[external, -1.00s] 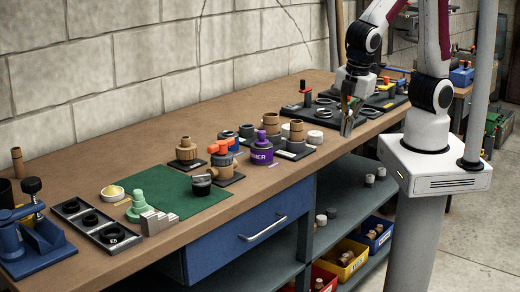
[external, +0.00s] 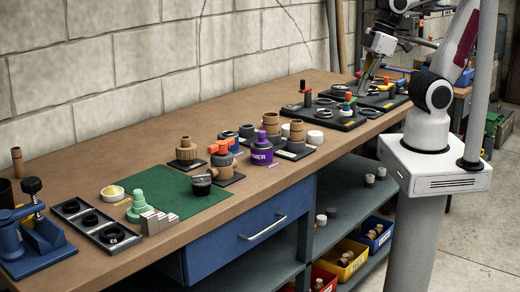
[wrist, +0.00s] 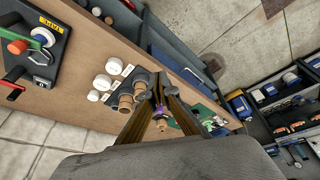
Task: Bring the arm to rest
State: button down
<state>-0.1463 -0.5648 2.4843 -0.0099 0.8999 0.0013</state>
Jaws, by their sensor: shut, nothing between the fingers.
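My gripper (external: 362,91) is at the far right end of the bench in the external view, above the black boards there, with its fingers tilted down and to the left. In the wrist view my gripper (wrist: 159,78) has its fingertips together with nothing between them. I cannot tell how far the tips are from the board below. My arm is bent above its white base beside the bench.
The wooden bench (external: 95,173) holds a black board (external: 318,123) with a red handle, a purple primer can (external: 262,152), brown fittings and a green mat (external: 170,195). Yellow and red bins stand below. A pale upright pole (external: 482,80) stands close to my arm.

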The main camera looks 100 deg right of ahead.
jog(key=shift+s+d+r+m+t, duration=0.25)
jog(key=shift+d+r+m+t, duration=0.25)
jog(key=shift+d+r, duration=0.35)
jog(key=shift+s+d+r+m+t, duration=0.25)
jog(key=shift+d+r+m+t, duration=0.2)
jog(key=shift+d+r, duration=0.4)
jog(key=shift+a, duration=0.1)
